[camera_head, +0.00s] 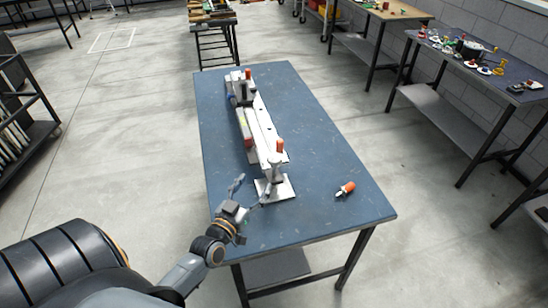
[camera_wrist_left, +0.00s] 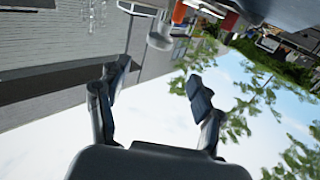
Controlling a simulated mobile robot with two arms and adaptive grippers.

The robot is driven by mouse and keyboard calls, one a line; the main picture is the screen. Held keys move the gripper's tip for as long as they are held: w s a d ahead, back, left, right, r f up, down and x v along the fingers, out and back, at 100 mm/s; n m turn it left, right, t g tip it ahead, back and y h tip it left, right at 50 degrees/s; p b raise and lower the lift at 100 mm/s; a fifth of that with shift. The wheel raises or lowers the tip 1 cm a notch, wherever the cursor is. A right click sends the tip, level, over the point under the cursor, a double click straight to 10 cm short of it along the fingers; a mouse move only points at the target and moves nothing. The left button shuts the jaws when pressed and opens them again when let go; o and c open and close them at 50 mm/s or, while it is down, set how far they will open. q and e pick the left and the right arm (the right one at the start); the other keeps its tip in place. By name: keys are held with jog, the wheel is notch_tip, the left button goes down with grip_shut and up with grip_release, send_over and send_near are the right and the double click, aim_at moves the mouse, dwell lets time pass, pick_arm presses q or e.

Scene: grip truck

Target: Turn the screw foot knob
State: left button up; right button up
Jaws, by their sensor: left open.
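A long light-metal fixture (camera_head: 262,128) stands lengthwise on the blue table (camera_head: 325,165). Its near end has a grey upright part (camera_head: 276,172) with an orange top (camera_head: 280,146), above a pale square plate (camera_head: 286,189). I cannot clearly tell which part is the screw foot knob. My left gripper (camera_head: 250,195) is open and empty at the table's near left edge, just left of the square plate. In the left wrist view its fingers (camera_wrist_left: 158,77) are spread, with a pale round part (camera_wrist_left: 160,41) and an orange piece (camera_wrist_left: 180,12) beyond them.
An orange-tipped tool (camera_head: 345,189) lies on the table right of the fixture. The table's right side is otherwise clear. A bench (camera_head: 465,95) with small parts stands along the right wall. A dark rack (camera_head: 22,110) stands at left.

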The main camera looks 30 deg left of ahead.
aim_at(274, 157)
pick_arm(q)
jog(key=w, duration=0.4)
jog(key=w+a+p, duration=0.1)
jog(key=w, duration=0.8)
jog(key=shift+a, duration=0.25)
jog(key=shift+s, duration=0.1)
jog(key=c, duration=1.2)
jog(key=shift+o, duration=0.2)
jog(key=shift+r+p, duration=0.2)
jog(key=shift+p, duration=0.45)
jog(key=shift+r+n+y+p, duration=0.15)
jog(key=shift+n+y+p, duration=0.65)
jog(key=shift+y+p, duration=0.25)
jog(key=shift+f+n+g+y+p, duration=0.2)
jog(key=shift+n+g+y+p, duration=0.65)
jog(key=shift+y, duration=0.6)
jog(key=shift+f, duration=0.1)
